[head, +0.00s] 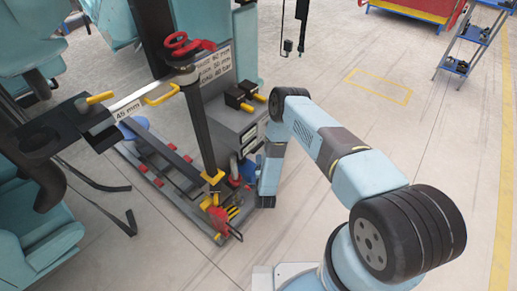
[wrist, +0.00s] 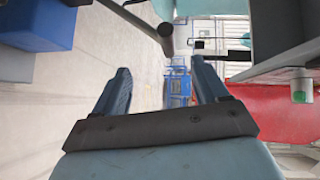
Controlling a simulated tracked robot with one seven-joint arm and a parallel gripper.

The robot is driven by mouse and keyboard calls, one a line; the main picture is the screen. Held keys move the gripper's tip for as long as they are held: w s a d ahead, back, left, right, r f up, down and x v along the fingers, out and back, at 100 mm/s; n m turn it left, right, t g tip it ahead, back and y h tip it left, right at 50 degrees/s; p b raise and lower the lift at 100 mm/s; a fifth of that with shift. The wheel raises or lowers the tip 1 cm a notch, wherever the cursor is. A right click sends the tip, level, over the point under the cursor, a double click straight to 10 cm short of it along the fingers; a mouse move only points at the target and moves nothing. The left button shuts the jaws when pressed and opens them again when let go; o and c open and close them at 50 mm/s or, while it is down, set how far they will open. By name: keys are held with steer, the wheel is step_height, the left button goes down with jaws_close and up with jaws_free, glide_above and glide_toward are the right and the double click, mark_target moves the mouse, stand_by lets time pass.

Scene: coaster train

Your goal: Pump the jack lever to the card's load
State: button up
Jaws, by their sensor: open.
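A long dark upright bar (head: 200,125) with a yellow collar at its foot, which looks like the jack lever, stands in the left-centre of the head view. A red-and-yellow unit (head: 221,218) sits at its base. A white card (head: 216,66) with printed lines ending in "40 bar" is behind the bar's top, partly hidden. My gripper (wrist: 160,78) is open and empty in the wrist view. A dark rod with a round end (wrist: 165,38) lies beyond its fingertips, apart from them; I cannot tell if it is the lever. In the head view my arm hangs right of the bar.
A grey box (head: 228,122) with yellow-tipped handles stands beside the bar. A red handle (head: 188,44) is at the top. A label reading "45 mm" (head: 127,113) and teal seats (head: 35,215) are at left. Floor at right is mostly clear, with a shelf rack (head: 470,45) beyond.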

mark_target(258, 149)
steer(key=w, duration=0.3)
steer(key=w+f, duration=0.1)
steer(key=w, duration=0.3)
steer(key=w+a, duration=0.1)
steer(key=w, duration=0.3)
steer(key=shift+w+f, duration=0.1)
steer(key=shift+f, duration=0.05)
jaws_close()
steer(key=s+d+f, duration=0.4)
steer(key=f, duration=0.4)
stand_by(0.4)
steer(key=c, duration=0.6)
jaws_free()
steer(key=shift+c, duration=0.2)
steer(key=o, duration=0.6)
steer(key=shift+d, duration=0.3)
